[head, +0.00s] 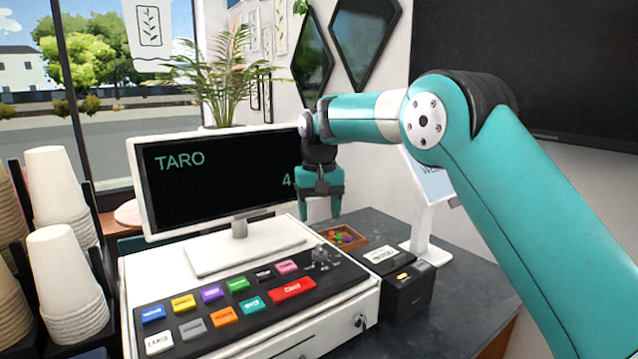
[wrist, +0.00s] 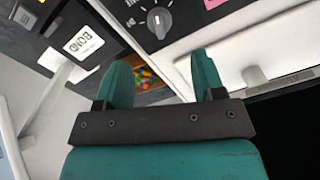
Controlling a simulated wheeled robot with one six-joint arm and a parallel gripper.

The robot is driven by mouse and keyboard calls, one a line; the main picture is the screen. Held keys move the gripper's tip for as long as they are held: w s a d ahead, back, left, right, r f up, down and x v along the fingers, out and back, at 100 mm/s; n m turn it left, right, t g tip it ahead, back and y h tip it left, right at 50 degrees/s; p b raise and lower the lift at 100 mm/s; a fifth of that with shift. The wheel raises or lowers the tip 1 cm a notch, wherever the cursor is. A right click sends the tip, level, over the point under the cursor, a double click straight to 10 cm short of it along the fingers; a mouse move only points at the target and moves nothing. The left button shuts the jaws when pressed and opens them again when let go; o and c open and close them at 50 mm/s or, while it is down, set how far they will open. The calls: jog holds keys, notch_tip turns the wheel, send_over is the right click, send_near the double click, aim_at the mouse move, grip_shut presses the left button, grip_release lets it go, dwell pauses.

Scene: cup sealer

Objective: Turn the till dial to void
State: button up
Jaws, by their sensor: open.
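The till (head: 250,312) stands on the counter with rows of coloured keys on its black panel. The till dial (head: 322,258) is a small grey knob at the panel's right end in the head view, too small there to read. In the wrist view the dial (wrist: 158,21) is a round grey knob with a pale mark, near the top centre beyond the fingertips. Small white lettering surrounds it, and I cannot read its setting. My gripper (head: 320,211) is open and empty, pointing down above the till's back right. It also shows in the wrist view (wrist: 163,70), apart from the dial.
A monitor (head: 215,180) stands just left of my gripper. A wooden tray (head: 342,238) of coloured sweets, a black printer-like box (head: 408,292) and a white stand (head: 425,235) are on the right. Paper cups (head: 65,285) stack at the left. A key (head: 361,321) sticks out of the drawer front.

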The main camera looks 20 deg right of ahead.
notch_tip(320, 180, up, 8)
jog(key=shift+r, duration=0.15)
dwell(0.3)
jog(key=s+a+f+n+y, duration=0.1)
jog(key=s+f+n, duration=0.1)
jog(key=s, duration=1.1)
jog(key=s+a+f+n+y, duration=0.1)
jog(key=s+a+f+n, duration=0.1)
jog(key=s, duration=1.1)
jog(key=s+a+f+n+y, duration=0.1)
jog(key=s+f+n+y, duration=0.1)
jog(key=s, duration=1.1)
notch_tip(320, 180, down, 3)
jog(key=shift+a+r+n, duration=0.2)
jog(key=shift+n, duration=0.7)
